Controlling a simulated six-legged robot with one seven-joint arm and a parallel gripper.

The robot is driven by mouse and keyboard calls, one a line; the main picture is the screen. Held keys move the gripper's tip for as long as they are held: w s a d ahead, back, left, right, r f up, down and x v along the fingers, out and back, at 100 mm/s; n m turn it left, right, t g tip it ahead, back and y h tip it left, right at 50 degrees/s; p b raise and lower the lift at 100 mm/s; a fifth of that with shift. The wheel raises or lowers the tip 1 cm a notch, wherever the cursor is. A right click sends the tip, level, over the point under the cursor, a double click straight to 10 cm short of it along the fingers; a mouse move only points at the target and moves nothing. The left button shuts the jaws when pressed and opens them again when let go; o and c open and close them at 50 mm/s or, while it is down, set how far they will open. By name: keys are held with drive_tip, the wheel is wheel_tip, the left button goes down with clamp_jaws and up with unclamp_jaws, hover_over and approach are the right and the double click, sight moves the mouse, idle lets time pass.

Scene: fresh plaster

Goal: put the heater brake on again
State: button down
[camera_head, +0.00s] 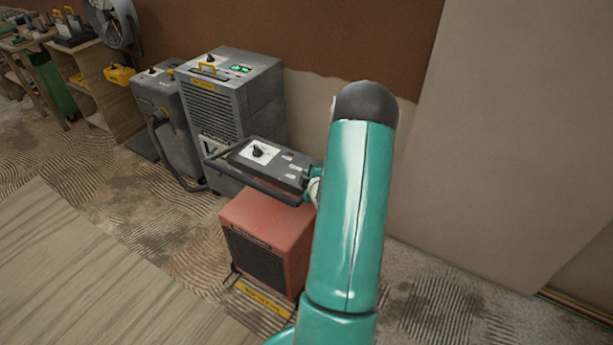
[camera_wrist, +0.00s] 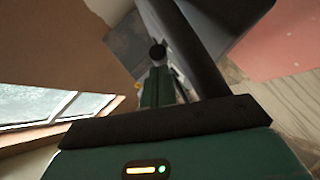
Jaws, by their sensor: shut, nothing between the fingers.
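The heater (camera_head: 267,234) is a red box with a dark front grille, standing on the floor left of my arm. A grey control panel with a black knob (camera_head: 258,151) and a dark bar handle (camera_head: 245,178) sit above it. A small dark metal part (camera_head: 232,275) shows at its lower left front corner; I cannot tell whether it is the brake or how it is set.
A grey dehumidifier-like unit (camera_head: 232,97) and a grey wheeled machine (camera_head: 165,120) stand behind the heater. A yellow strip (camera_head: 263,297) lies at its front. A wooden board (camera_head: 80,290) covers the left foreground. A pale panel (camera_head: 500,130) leans at the right.

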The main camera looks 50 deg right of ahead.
drive_tip(key=shift+d+r, duration=0.1)
drive_tip(key=shift+d+r+m+g+y, duration=0.3)
drive_tip(key=shift+d+m+y, duration=0.1)
drive_tip(key=shift+d+y, duration=0.15)
drive_tip(key=shift+d+r+m+g+y, duration=0.25)
drive_tip(key=shift+d+m+y, duration=0.15)
drive_tip(key=shift+d+y, duration=0.15)
drive_tip(key=shift+w+d+r, duration=0.1)
drive_tip(key=shift+d, duration=0.45)
drive_tip(key=shift+w+d+r, duration=0.1)
drive_tip(key=shift+d, duration=0.4)
drive_tip(key=shift+r, duration=0.8)
drive_tip(key=shift+a+r, duration=0.1)
drive_tip(key=shift+r, duration=0.05)
